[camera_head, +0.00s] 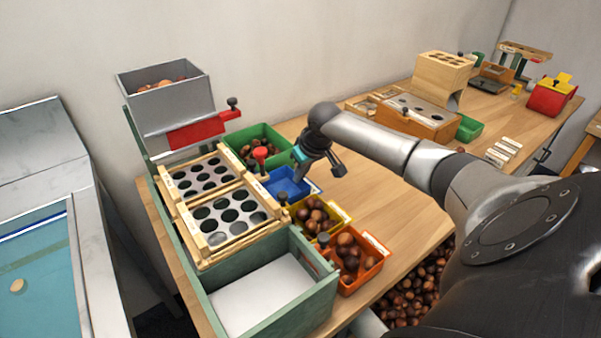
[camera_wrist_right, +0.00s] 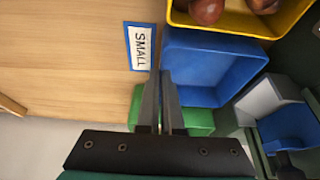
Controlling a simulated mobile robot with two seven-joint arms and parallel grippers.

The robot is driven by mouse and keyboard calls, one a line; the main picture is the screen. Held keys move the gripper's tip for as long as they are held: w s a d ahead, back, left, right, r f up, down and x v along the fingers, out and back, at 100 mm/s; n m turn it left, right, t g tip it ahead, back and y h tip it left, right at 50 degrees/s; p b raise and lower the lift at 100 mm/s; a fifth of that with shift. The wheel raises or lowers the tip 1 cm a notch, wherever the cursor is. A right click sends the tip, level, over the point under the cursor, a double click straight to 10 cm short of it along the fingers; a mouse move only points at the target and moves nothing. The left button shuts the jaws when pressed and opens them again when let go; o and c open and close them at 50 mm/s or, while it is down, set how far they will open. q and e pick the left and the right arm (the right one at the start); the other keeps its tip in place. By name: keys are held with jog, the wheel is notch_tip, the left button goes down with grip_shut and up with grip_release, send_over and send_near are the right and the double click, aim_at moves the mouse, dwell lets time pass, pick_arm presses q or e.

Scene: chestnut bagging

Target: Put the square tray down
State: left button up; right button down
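Which thing is the square tray is unclear; no tray shows in a gripper. The blue open-topped tray (camera_head: 286,184) stands empty on the bench between green and yellow bins. It also shows in the right wrist view (camera_wrist_right: 212,65), beside a blue-edged SMALL label (camera_wrist_right: 140,47). My right gripper (camera_head: 320,172) is above and beside the blue tray. In the right wrist view its fingers (camera_wrist_right: 161,90) are close together with nothing visible between them; contact with the tray cannot be told. My left gripper is not in view.
Wooden frames with round-holed plates (camera_head: 262,218) sit on a green stand left of the bins. The yellow bin (camera_head: 340,212) and orange bin (camera_head: 372,270) hold chestnuts. A pale-floored green box (camera_head: 318,290) is in front. Bare bench (camera_head: 390,195) lies right of the bins.

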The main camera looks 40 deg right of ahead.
jog(key=shift+f, duration=0.1)
jog(key=shift+f, duration=0.3)
jog(key=c, duration=1.1)
grip_release()
